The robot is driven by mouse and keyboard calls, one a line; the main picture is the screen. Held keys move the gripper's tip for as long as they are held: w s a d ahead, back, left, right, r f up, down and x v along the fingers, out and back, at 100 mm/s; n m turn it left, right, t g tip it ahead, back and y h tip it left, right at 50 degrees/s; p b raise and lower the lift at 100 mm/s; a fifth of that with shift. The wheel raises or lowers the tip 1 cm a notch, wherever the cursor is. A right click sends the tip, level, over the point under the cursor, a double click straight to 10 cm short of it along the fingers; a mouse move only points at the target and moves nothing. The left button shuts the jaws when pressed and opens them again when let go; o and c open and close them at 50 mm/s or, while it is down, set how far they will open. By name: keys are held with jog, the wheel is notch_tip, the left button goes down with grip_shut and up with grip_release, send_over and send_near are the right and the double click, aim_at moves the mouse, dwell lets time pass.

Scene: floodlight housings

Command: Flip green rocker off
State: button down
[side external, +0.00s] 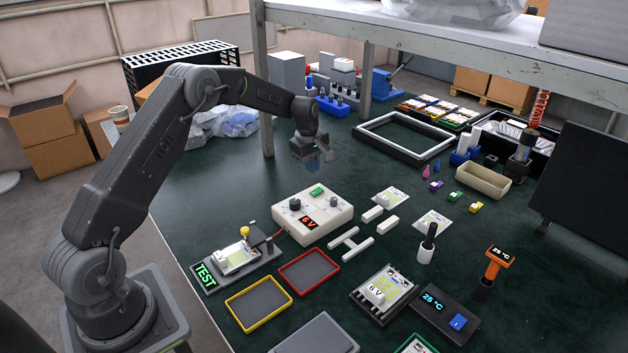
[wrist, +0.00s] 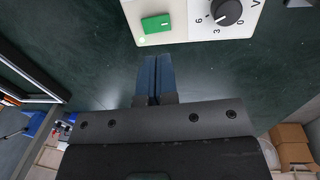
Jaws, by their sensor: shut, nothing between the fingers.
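The green rocker (side external: 317,191) sits on top of a white power supply box (side external: 322,220) with black knobs and a red 6 V display. In the wrist view the green rocker (wrist: 156,23) shows a small white mark, beside a black knob (wrist: 227,12) with a numbered scale. My gripper (side external: 313,163) is above and behind the box, with its blue fingers pointing down. In the wrist view my gripper (wrist: 152,60) is shut and empty, its fingertips apart from the rocker and the box. I cannot tell the rocker's tilt.
A TEST stand (side external: 230,262), a yellow-rimmed tray (side external: 258,303) and a red-rimmed tray (side external: 309,271) lie in front of the box. White bars (side external: 350,240) lie to its right. A shelf post (side external: 264,80) stands behind my arm.

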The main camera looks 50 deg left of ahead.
notch_tip(320, 180, up, 6)
send_over(319, 190)
jog(key=s, duration=0.3)
jog(key=shift+s+f, duration=0.1)
jog(key=shift+s, duration=0.1)
jog(key=shift+w, duration=0.1)
jog(key=shift+w+r, duration=0.2)
jog(key=shift+w, duration=0.5)
jog(key=shift+f, duration=0.1)
jog(key=f, duration=0.4)
jog(key=w+f, duration=0.1)
jog(key=f, duration=0.8)
jog(key=shift+w+f, duration=0.3)
jog(key=shift+f, duration=0.1)
jog(key=shift+w+f, duration=0.1)
jog(key=shift+f, duration=0.2)
